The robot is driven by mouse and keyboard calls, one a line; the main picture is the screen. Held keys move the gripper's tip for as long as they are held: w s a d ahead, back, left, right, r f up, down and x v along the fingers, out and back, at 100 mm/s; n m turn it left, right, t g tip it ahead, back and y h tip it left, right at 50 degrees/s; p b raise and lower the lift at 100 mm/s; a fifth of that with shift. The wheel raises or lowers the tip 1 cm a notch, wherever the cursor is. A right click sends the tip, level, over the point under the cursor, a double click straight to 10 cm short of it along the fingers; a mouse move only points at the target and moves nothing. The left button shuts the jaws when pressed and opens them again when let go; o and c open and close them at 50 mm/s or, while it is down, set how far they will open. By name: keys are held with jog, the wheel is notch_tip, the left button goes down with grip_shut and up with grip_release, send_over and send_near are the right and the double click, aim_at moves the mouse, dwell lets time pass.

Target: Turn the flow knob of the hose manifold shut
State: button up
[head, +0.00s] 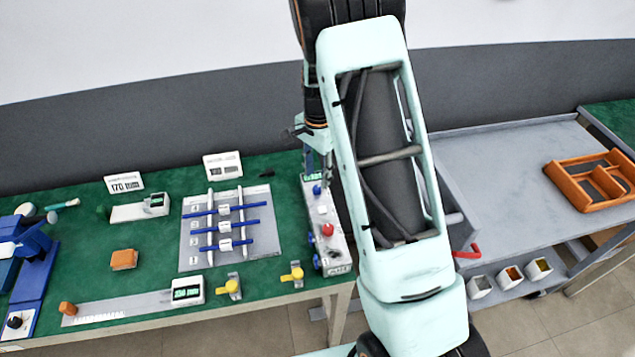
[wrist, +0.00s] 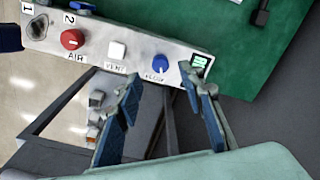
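The hose manifold is a long pale grey box (head: 338,250) at the right edge of the green table, partly behind my arm. It also shows in the wrist view (wrist: 135,52). Its blue flow knob (wrist: 160,74), marked FLOW, sits near one end, next to a small lit green display (wrist: 199,63). The knob also shows in the head view (head: 317,190). My gripper (wrist: 162,79) is open, its blue-padded fingers apart, one on each side of the knob in the wrist view. I see no contact; the height gap is unclear.
The manifold also carries a red AIR knob (wrist: 72,40) and a white VENT button (wrist: 117,51). A grey board with blue rods (head: 188,258) lies left of it. A grey cart (head: 500,170) with an orange tray (head: 562,181) stands to the right.

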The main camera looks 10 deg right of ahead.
aim_at(317, 187)
jog(key=shift+w+f, duration=0.1)
jog(key=shift+f, duration=2.5)
grip_shut()
